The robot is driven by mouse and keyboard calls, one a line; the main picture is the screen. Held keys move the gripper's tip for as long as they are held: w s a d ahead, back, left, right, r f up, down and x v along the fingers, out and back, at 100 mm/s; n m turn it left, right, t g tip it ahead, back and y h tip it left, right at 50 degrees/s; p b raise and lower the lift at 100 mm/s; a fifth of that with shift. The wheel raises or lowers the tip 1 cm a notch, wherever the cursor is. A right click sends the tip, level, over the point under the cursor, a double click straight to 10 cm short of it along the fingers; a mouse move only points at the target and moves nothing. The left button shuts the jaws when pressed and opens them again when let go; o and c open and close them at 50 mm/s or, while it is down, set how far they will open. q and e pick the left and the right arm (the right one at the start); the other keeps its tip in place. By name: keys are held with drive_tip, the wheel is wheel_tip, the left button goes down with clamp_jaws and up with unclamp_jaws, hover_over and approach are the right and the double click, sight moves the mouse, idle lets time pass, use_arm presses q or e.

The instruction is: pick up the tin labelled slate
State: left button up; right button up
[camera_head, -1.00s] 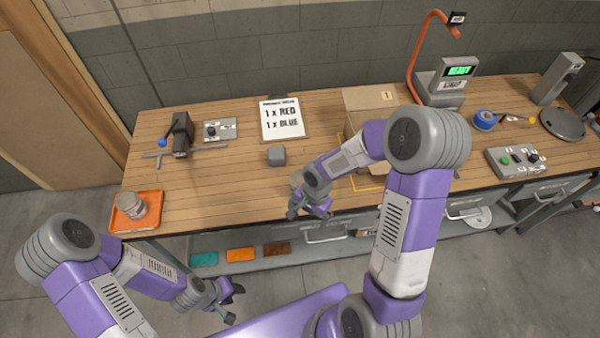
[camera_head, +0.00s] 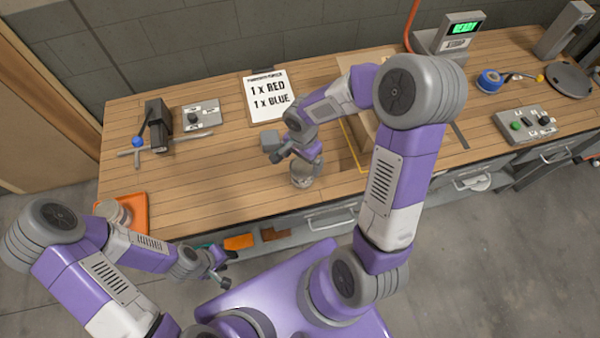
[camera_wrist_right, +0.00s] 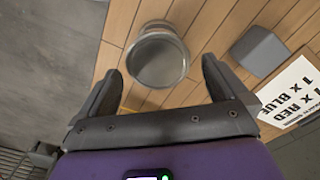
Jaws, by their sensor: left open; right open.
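A grey metal tin (camera_head: 304,174) stands near the front edge of the bench. In the right wrist view the tin (camera_wrist_right: 157,56) is seen from above, just beyond the fingertips; its label cannot be read. My right gripper (camera_head: 294,153) is open and empty beside and above it; in the wrist view its fingers (camera_wrist_right: 160,82) are spread wide. Another tin (camera_head: 112,211) sits on an orange tray (camera_head: 137,206) at the left, partly hidden by my left arm. My left gripper (camera_head: 226,272) is open and empty in front of the bench, low at the left.
A small grey block (camera_head: 270,140) stands behind the tin; it also shows in the wrist view (camera_wrist_right: 260,50). A clipboard (camera_head: 268,97) reads 1 x RED, 1 x BLUE. A cardboard box (camera_head: 364,64) stands behind my right arm. The bench left of the tin is clear.

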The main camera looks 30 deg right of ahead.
wheel_tip(320, 180, down, 8)
drive_tip(key=shift+d+f+b, duration=0.1)
drive_tip(key=shift+d+b, duration=0.05)
drive_tip(key=shift+b, duration=0.35)
drive_tip(key=c, duration=1.1)
